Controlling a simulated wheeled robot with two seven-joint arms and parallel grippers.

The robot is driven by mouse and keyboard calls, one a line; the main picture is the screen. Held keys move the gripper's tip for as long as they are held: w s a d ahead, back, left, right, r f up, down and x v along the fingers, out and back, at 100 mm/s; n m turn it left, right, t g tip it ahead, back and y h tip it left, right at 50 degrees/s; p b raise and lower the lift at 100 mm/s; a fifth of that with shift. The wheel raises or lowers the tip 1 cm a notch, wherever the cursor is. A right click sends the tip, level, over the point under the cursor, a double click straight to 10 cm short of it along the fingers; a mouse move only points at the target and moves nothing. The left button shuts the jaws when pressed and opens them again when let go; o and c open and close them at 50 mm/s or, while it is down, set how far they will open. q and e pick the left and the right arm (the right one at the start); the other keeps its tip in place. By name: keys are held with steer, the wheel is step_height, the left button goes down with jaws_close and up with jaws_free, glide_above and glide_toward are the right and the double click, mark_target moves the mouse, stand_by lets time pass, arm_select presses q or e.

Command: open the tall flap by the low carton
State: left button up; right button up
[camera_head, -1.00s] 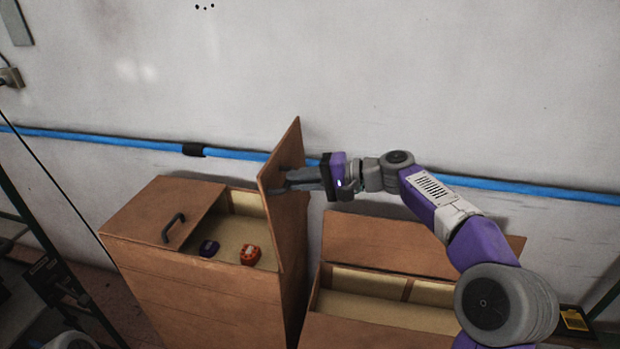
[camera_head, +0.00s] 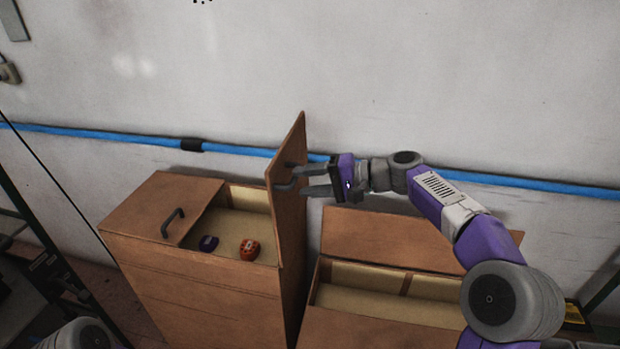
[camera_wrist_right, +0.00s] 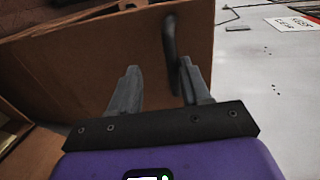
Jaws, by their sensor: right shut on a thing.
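The tall carton (camera_head: 200,300) is brown, and its right flap (camera_head: 288,225) stands about upright on the side by the low carton (camera_head: 375,325). My right gripper (camera_head: 322,181) is on the flap's right face, at its dark handle (camera_head: 285,187). The right wrist view also shows the handle (camera_wrist_right: 169,42), between my fingers (camera_wrist_right: 160,88) and close to the right one. The fingers look well apart, but I take them as shut on the handle. My left gripper is not in view.
The tall carton's left flap (camera_head: 150,205) lies shut, with a dark handle (camera_head: 172,222). The low carton's back flap (camera_head: 385,240) stands up. A blue pipe (camera_head: 100,135) runs along the wall behind.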

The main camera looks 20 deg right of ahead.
steer(key=shift+d+f, duration=0.1)
steer(key=shift+f, duration=0.05)
steer(key=p+v, duration=0.1)
steer(key=v, duration=0.6)
steer(key=shift+d+r, duration=0.2)
steer(key=shift+s+r, duration=0.1)
